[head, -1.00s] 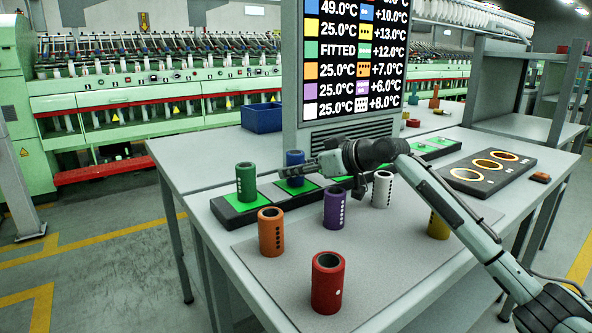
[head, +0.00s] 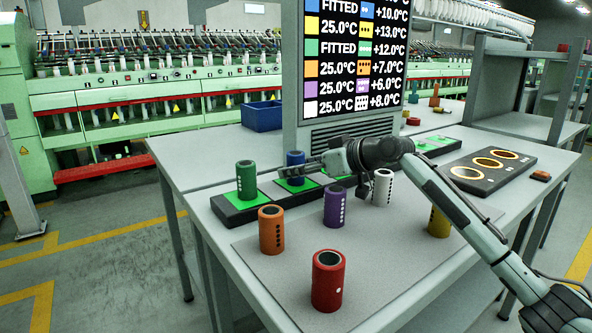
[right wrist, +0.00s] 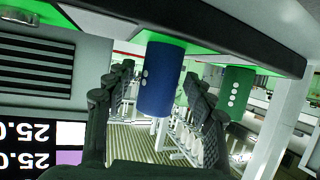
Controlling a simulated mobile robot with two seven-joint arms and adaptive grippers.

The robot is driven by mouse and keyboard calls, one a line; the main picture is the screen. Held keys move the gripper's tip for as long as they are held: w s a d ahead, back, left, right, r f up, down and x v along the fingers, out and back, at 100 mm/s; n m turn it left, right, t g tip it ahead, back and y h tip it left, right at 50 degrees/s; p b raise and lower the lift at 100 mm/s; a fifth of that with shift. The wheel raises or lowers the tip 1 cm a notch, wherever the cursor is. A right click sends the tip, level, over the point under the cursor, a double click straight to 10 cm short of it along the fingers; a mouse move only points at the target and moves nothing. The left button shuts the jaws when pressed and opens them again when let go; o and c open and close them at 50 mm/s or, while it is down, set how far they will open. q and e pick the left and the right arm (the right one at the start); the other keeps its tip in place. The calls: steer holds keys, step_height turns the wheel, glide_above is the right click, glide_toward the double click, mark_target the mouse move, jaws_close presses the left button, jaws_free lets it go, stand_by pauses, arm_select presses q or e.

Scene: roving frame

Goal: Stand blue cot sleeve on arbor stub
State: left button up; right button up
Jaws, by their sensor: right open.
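The blue cot sleeve (head: 295,160) stands upright on a green pad of the dark arbor rail (head: 238,213). The arbor stub under it is hidden. The sleeve also shows, upside down, in the right wrist view (right wrist: 160,82). My right gripper (head: 290,172) is open, its fingers on either side of the blue sleeve with visible gaps in the wrist view (right wrist: 158,90). The green sleeve (head: 246,181) stands on the neighbouring pad to the left. The display (head: 352,62) reads FITTED in the blue and green rows. My left gripper is out of view.
Orange (head: 271,230), purple (head: 334,207), white (head: 382,188), yellow (head: 438,222) and red (head: 328,282) sleeves stand on the grey mat in front. A dark block with glowing rings (head: 452,182) lies at right. A blue bin (head: 262,116) stands behind.

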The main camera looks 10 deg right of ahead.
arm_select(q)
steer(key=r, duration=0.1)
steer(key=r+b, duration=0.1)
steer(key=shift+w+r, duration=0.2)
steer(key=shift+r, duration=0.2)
arm_select(e)
steer(key=v, duration=1.1)
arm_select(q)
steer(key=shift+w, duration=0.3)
